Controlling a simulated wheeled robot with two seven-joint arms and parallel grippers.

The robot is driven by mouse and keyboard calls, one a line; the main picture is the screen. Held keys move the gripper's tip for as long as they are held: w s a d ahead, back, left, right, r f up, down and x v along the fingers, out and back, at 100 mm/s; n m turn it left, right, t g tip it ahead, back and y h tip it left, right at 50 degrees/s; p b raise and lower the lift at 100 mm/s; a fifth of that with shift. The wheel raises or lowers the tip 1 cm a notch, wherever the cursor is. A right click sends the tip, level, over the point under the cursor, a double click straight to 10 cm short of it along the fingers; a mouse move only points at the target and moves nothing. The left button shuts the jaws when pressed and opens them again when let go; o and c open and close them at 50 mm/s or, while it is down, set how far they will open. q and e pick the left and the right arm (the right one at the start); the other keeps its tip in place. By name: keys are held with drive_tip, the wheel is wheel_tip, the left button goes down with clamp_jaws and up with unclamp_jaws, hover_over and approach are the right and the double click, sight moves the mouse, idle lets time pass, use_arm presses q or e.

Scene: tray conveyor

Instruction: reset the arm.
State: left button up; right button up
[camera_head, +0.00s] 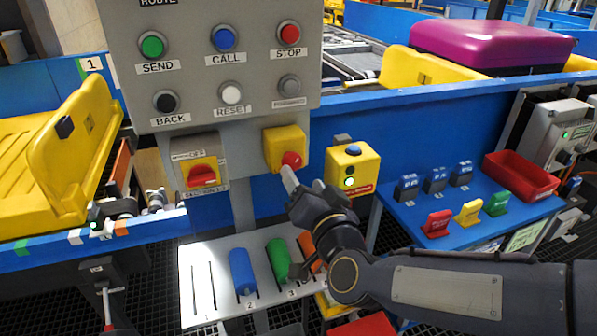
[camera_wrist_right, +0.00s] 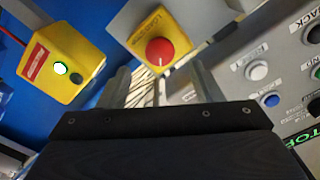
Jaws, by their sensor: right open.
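My right arm comes in from the right in the head view. My right gripper (camera_head: 288,178) is just in front of and below the red knob (camera_head: 291,160) on a yellow box (camera_head: 277,143). In the wrist view the two fingers of the gripper (camera_wrist_right: 162,85) stand apart with nothing seen held between them. The red knob (camera_wrist_right: 159,51) shows beyond the gap between them; I cannot tell whether a finger touches it. The grey control panel (camera_head: 190,60) has a white RESET button (camera_head: 232,94), which the gripper is away from. My left gripper is not in view.
A yellow box with a green light (camera_head: 352,168) stands right of the gripper. A red rotary switch (camera_head: 202,174) is to its left. Below is a slotted plate (camera_head: 200,285) with coloured levers. A red bin (camera_head: 520,176) stands on the blue shelf at right.

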drive_tip(key=shift+s+d, duration=0.15)
drive_tip(key=shift+s, duration=0.35)
drive_tip(key=s+d+f+n+g+h, duration=0.1)
drive_tip(key=s+d+f+g, duration=0.55)
drive_tip(key=s+d, duration=0.35)
drive_tip(key=s+d+f+n+g+h, duration=0.1)
drive_tip(key=s+d+f+g, duration=0.55)
drive_tip(key=s, duration=0.65)
use_arm(q)
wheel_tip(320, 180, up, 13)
drive_tip(key=p, duration=1.3)
use_arm(e)
wheel_tip(320, 180, up, 11)
drive_tip(key=d+t, duration=0.1)
drive_tip(key=shift+w+d, duration=0.2)
drive_tip(key=shift+d, duration=0.15)
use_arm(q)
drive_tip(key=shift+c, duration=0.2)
